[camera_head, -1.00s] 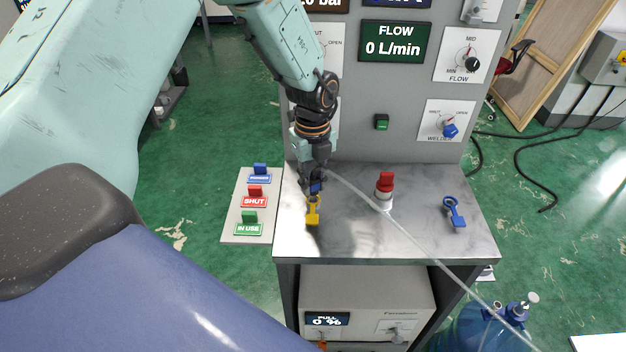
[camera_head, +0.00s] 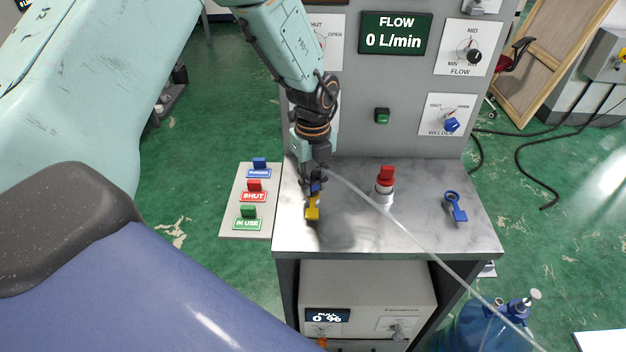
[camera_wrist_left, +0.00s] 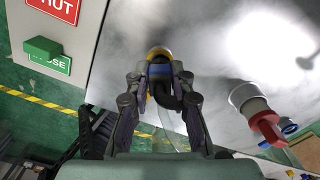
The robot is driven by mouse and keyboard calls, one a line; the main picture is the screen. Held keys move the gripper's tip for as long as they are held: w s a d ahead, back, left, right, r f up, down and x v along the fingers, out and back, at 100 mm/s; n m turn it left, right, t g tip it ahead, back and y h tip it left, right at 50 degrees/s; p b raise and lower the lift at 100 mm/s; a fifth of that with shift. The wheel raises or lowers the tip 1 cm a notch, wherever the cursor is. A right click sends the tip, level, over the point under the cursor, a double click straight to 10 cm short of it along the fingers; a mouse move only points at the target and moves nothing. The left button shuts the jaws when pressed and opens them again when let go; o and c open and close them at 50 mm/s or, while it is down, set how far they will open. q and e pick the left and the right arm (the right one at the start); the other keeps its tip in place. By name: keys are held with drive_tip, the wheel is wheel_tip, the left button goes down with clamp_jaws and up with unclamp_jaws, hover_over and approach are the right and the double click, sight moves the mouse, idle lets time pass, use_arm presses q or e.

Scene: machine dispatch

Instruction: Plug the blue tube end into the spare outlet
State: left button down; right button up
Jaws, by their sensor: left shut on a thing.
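My left gripper (camera_head: 316,183) is shut on the blue tube end (camera_wrist_left: 160,70), low over the left part of the metal worktop (camera_head: 345,235). A pale tube (camera_head: 420,245) runs from it down to the right. A yellow ringed fitting with a tab (camera_head: 312,212) is right at the blue end; its yellow rim (camera_wrist_left: 158,51) shows just beyond the blue end in the wrist view. Whether the end sits inside the ring or only above it I cannot tell. No label marks the spare outlet. My right gripper is not in view.
A red-topped fitting (camera_head: 385,185) stands mid-worktop, and a blue ringed fitting (camera_head: 456,205) is at the right. A board with blue, red and green tags (camera_head: 249,200) lies left of the worktop. A grey panel (camera_head: 345,130) with dials rises behind.

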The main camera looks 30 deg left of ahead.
use_arm(q)
drive_tip(key=shift+s+f+b, duration=0.35)
drive_tip(key=shift+f+b, duration=0.05)
drive_tip(key=shift+f, duration=0.25)
idle(0.7)
idle(0.3)
drive_tip(key=c, duration=1.5)
unclamp_jaws()
drive_tip(key=o, duration=0.4)
drive_tip(key=shift+w, duration=0.3)
drive_tip(key=shift+r, duration=0.1)
drive_tip(key=shift+o, duration=1.4)
drive_tip(key=shift+s, duration=0.1)
drive_tip(key=shift+o, duration=0.7)
drive_tip(key=shift+w, duration=0.2)
drive_tip(key=shift+s, duration=0.15)
drive_tip(key=shift+r, duration=0.15)
